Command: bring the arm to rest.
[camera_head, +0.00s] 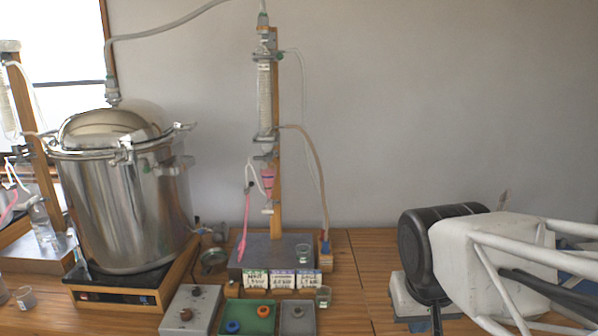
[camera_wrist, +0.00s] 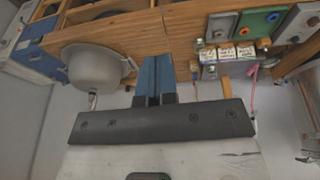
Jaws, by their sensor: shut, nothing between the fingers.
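My gripper (camera_wrist: 155,62) shows in the wrist view as two blue fingers reaching out past a dark bar. The fingers are together with nothing between them. They point toward the wooden table (camera_wrist: 165,35), over its edge region, apart from the trays. I cannot make out the fingers in the head view. The steam distiller's large steel pot (camera_head: 120,205) stands at the left on a dark heater (camera_head: 115,295). Its hose (camera_head: 165,33) leads to a glass condenser (camera_head: 264,95) on a wooden post (camera_head: 277,200).
A green tray (camera_head: 262,315) with a blue and an orange knob sits at the front, between grey trays (camera_head: 175,318). Labelled cards (camera_head: 283,281) stand behind it. A round metal bowl (camera_wrist: 85,65) shows left of the fingers in the wrist view.

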